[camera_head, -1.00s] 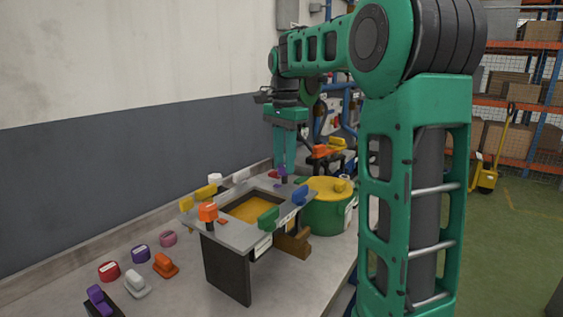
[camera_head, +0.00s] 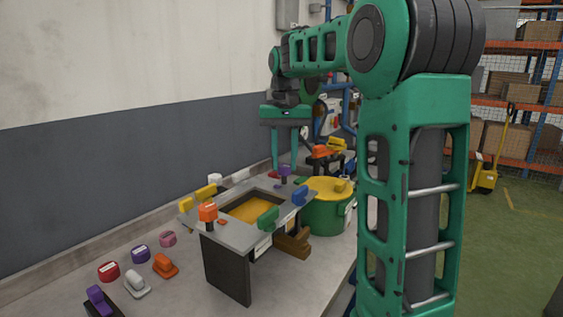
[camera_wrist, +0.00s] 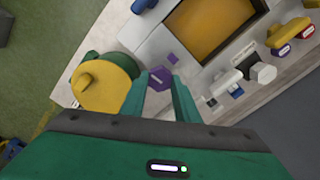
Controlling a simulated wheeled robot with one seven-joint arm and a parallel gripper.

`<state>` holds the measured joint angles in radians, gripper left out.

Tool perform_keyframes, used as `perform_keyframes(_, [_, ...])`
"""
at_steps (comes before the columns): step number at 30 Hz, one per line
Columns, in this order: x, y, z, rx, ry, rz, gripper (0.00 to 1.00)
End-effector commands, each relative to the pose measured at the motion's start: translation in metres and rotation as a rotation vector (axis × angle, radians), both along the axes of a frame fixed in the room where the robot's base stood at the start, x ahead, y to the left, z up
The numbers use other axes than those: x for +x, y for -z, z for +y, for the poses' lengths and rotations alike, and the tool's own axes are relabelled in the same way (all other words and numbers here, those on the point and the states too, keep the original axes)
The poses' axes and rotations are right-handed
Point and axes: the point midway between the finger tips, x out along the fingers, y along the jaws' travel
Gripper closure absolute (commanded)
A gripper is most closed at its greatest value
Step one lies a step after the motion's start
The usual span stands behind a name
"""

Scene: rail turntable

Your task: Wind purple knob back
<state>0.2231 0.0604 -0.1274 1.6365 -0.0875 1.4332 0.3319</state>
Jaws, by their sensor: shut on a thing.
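The purple knob (camera_head: 285,171) stands at the back right corner of the grey frame (camera_head: 240,185). In the wrist view the purple knob (camera_wrist: 160,79) shows from above with a pale bar on it, between my two green fingertips. My gripper (camera_wrist: 161,84) is shut on it. In the head view my gripper (camera_head: 286,164) comes straight down over the knob. The fingers hide part of the knob's sides. A small purple mark (camera_wrist: 172,58) lies on the grey surface beside it.
A green pot with a yellow lid (camera_head: 328,190) stands close to the right. Blue (camera_head: 300,195), green (camera_head: 268,217) and orange (camera_head: 208,212) knobs sit around the frame's opening. Several loose knobs lie on the bench at front left. The wall bounds the left side.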

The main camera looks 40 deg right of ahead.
Motion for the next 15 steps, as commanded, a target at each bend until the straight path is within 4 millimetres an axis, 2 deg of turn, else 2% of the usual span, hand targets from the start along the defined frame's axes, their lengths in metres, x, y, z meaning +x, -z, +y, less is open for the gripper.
perform_keyframes(15, [0.0033, -0.0013, 0.0011, -0.003, -0.496, -0.009, 0.94])
